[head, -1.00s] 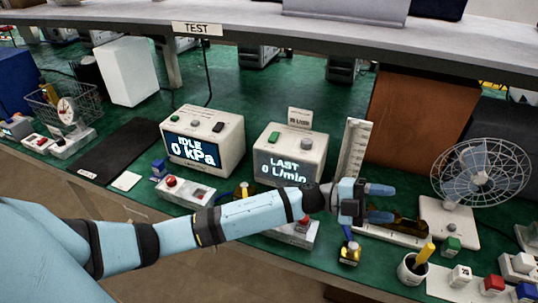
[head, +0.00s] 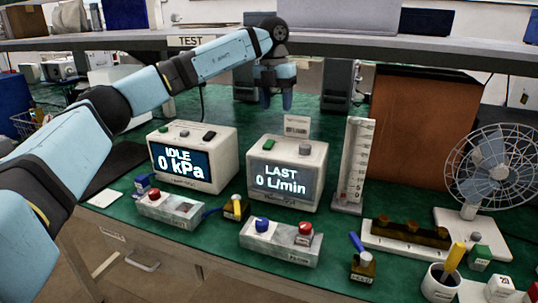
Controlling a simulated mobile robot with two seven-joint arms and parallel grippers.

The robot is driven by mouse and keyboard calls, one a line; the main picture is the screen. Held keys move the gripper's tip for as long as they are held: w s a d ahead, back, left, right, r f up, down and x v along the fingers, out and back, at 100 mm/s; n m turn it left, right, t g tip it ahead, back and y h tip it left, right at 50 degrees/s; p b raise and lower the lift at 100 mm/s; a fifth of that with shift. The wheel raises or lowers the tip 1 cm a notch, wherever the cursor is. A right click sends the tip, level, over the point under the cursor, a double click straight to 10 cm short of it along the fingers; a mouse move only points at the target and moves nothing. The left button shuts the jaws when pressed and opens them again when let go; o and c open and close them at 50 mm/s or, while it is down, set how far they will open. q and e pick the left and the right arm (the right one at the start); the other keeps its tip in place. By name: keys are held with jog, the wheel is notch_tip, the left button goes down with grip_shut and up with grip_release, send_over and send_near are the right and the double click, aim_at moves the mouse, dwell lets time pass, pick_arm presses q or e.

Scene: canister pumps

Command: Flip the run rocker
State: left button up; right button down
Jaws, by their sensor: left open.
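A white instrument box (head: 226,165) on the green bench reads "IDLE 0 kPa". On its top are a small green button (head: 184,131) and a black rocker-like switch (head: 209,136); I cannot tell which way it is tipped. A second white box (head: 316,185) to its right reads "LAST 0 L/min", with a green button (head: 268,145) and a grey knob (head: 305,150) on top. My left gripper (head: 277,100) is open and empty, fingers pointing down, raised above and apart from the second box. No label reading "run" is legible. My right gripper is out of view.
Low grey control boxes stand in front: one (head: 172,211) at left, one (head: 280,246) with blue and red knobs. A ruled upright (head: 353,165), a brown panel (head: 425,130), and a fan (head: 490,165) stand right. A shelf (head: 420,48) labelled TEST spans the back.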

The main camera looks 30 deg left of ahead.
aim_at(267, 146)
pick_arm(q)
jog(key=shift+n+y, duration=0.4)
jog(key=a+f+b, duration=0.1)
jog(key=f, duration=0.2)
jog(key=a+f+b, duration=0.1)
jog(key=f, duration=0.3)
jog(key=f+b, duration=0.1)
jog(key=f, duration=0.3)
jog(key=shift+s+a+b, duration=0.15)
jog(key=shift+a+b, duration=0.25)
jog(key=shift+f, duration=0.5)
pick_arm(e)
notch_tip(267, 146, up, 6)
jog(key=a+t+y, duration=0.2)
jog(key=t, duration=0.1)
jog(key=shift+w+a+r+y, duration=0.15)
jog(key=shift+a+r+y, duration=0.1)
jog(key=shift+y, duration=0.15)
